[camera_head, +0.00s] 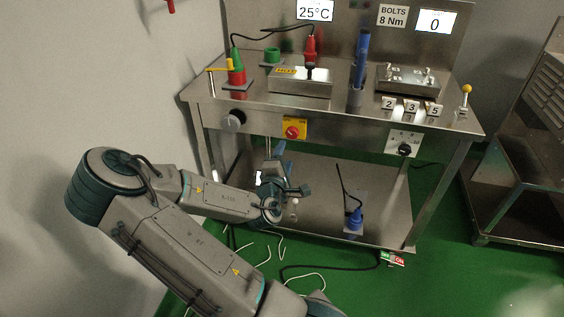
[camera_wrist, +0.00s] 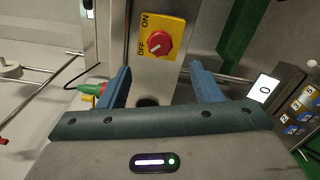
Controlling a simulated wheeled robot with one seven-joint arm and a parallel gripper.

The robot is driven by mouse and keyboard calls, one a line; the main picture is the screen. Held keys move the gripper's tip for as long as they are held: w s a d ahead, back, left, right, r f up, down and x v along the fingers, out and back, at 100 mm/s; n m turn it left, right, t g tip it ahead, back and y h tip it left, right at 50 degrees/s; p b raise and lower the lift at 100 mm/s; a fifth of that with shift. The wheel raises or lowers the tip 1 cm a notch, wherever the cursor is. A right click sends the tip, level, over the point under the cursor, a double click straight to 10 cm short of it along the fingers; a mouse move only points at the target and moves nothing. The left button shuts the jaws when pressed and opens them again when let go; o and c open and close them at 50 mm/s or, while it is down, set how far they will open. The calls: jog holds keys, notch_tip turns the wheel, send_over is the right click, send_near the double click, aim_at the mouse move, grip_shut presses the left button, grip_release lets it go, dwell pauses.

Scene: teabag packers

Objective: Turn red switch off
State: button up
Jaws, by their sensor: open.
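The red switch (camera_wrist: 159,43) is a round knob on a yellow plate (camera_wrist: 175,24) marked ON and OFF. A small pale mark on the knob appears to face the OFF lettering, but it is too small to be sure. In the head view the red switch (camera_head: 291,132) sits on the front edge panel of the steel workbench. My gripper (camera_wrist: 159,68) is open and empty, its two blue fingers apart with the knob ahead of the gap. In the head view my gripper (camera_head: 291,168) is below the switch, apart from it.
A grey round knob (camera_head: 235,119) is to the left on the panel and a black dial (camera_head: 404,150) to the right. The bench top (camera_head: 345,100) above carries coloured plugs and number blocks. A lower shelf (camera_head: 330,200) holds a blue plug (camera_head: 354,218). A wall stands close left of my arm.

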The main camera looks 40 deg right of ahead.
jog(key=shift+v, duration=1.45)
jog(key=s+a+m+g+y+p, duration=0.2)
jog(key=a+m+g+y+p, duration=0.3)
jog(key=a+m+y+p, duration=0.35)
jog(key=s+a+r+m+g+y+p, duration=0.15)
jog(key=a+r+y+p, duration=0.25)
jog(key=a+r, duration=0.5)
jog(key=s+a+r+g+p, duration=0.1)
jog(key=s+a+r+p, duration=0.2)
jog(key=s+r, duration=0.4)
jog(key=s+a+r+m+g+y+p, duration=0.1)
jog(key=s+a+r+p, duration=0.2)
jog(key=r, duration=1.2)
jog(key=s+p, duration=0.2)
jog(key=s, duration=0.1)
jog(key=shift+s, duration=0.35)
